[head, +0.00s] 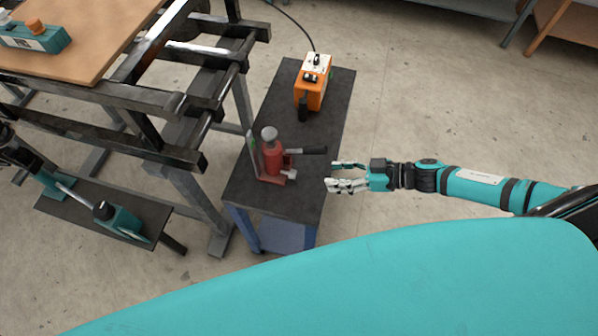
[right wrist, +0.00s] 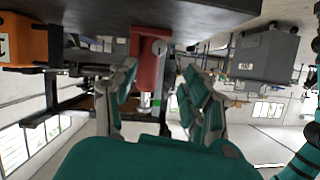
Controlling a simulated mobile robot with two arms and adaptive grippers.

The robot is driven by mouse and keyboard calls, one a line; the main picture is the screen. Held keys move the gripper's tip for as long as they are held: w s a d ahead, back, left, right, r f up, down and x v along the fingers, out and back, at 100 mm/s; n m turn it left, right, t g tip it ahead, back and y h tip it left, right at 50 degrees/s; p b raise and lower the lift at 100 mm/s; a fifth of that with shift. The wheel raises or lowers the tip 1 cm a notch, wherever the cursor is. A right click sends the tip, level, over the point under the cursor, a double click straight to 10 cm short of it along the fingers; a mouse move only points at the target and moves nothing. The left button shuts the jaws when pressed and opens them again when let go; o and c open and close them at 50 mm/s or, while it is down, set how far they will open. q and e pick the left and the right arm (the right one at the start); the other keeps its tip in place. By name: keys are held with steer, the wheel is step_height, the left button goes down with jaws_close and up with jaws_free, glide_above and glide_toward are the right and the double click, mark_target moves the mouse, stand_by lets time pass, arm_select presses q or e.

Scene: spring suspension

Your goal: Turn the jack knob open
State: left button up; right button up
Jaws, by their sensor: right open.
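The red jack (head: 272,160) stands upright on the dark top of a small cart (head: 320,90). A light grey knob (head: 290,174) sits low on its right side, and a dark handle (head: 312,151) sticks out to the right. My right gripper (head: 331,175) is open and empty, just right of the jack and apart from the knob. My left gripper is not visible.
An orange box (head: 314,85) with a cable stands at the cart's back. A dark metal frame with a wooden board (head: 75,50) is close on the left. A lower dark bench (head: 75,215) carries a teal device (head: 122,222). Floor right of the cart is clear.

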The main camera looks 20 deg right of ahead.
mark_target(288, 173)
steer(key=x, duration=1.1)
steer(key=shift+f+p, duration=0.1)
steer(key=shift+p, duration=0.25)
jaws_close()
